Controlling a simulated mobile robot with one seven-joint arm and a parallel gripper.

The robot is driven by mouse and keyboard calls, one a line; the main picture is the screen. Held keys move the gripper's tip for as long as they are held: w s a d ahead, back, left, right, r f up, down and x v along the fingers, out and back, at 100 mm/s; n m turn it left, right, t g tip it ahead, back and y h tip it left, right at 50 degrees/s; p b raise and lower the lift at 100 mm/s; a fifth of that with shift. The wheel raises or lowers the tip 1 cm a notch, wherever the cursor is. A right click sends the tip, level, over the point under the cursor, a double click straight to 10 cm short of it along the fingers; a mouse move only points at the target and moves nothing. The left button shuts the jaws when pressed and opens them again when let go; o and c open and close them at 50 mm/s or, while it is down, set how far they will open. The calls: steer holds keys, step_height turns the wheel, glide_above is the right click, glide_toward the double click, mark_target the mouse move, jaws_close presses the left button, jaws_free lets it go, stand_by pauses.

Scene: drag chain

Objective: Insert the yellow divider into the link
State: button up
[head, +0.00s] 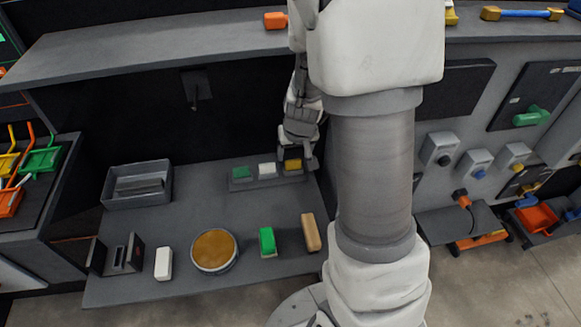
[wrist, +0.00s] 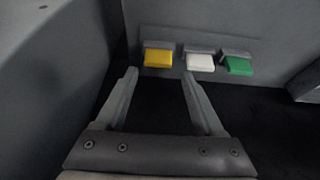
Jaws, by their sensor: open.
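The yellow divider (head: 292,164) sits in a grey holder (head: 240,185) toward the back of the table, at the right end of a row with a white and a green piece. In the wrist view the yellow divider (wrist: 158,58) shows just beyond my fingertips, roughly between them. My gripper (head: 297,154) is open and empty at the yellow divider, and partly hides it in the head view. The fingers also show spread apart in the wrist view (wrist: 159,78). A dark grey part with two upright plates, apparently the link (head: 135,253), stands at the table's front left.
A white block (head: 163,263), a round tan-topped dish (head: 213,250), a green-topped block (head: 267,242) and a tan block (head: 310,233) stand along the front. A grey bin (head: 112,202) is at the back left. The table's middle is clear. A shelf (head: 160,54) overhangs the back.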

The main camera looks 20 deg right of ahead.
mark_target(293, 161)
steer(key=b+x, duration=0.2)
steer(key=x, duration=0.3)
steer(key=shift+w+d+f, duration=0.15)
steer(key=shift+d+f, duration=0.05)
steer(key=shift+f, duration=0.1)
steer(key=c, duration=1.1)
steer(key=shift+r, duration=0.15)
